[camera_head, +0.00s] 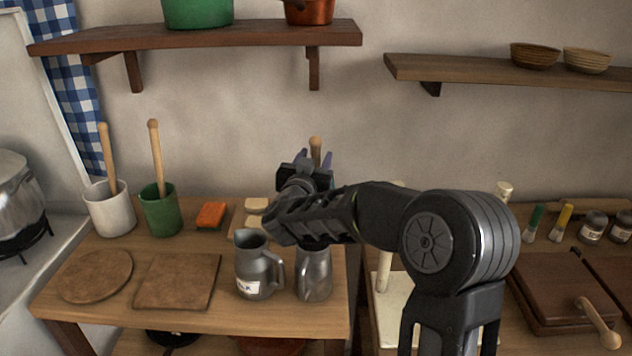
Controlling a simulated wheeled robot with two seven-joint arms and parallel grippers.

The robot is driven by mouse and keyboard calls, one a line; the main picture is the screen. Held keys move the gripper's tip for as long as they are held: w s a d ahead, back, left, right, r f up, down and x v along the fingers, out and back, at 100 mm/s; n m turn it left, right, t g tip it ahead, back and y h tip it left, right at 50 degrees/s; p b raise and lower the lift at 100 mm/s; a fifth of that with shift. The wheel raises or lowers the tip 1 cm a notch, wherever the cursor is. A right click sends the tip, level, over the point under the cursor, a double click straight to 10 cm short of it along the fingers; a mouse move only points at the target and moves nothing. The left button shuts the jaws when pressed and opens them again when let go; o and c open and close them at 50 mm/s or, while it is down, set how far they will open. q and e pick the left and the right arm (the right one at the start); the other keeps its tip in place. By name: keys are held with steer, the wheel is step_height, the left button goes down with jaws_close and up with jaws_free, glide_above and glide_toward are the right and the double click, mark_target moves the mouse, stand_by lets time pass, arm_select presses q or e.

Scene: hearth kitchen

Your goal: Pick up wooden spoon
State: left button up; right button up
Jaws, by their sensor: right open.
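My right gripper (314,160) reaches in from the right over the back of the left table, with its fingers pointing away toward the wall. It is open. The rounded top of a wooden handle (316,144), perhaps the wooden spoon, shows between or just behind the fingers; I cannot tell which. Its lower part and whatever it stands in are hidden by my gripper and arm. Similar wooden handles stand in a white crock (111,212) and a green crock (161,213) at the left; their lower ends are hidden. My left gripper is not in view.
Two grey metal pitchers (252,270) stand below my right forearm. An orange sponge (211,214), a round board (96,276) and a square board (178,281) lie on the left table. Wall shelves (200,38) hang above. A wooden utensil (597,320) lies at the right.

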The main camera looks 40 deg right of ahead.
steer(key=shift+w+d, duration=0.3)
steer(key=shift+d, duration=0.1)
steer(key=shift+c, duration=0.5)
jaws_close()
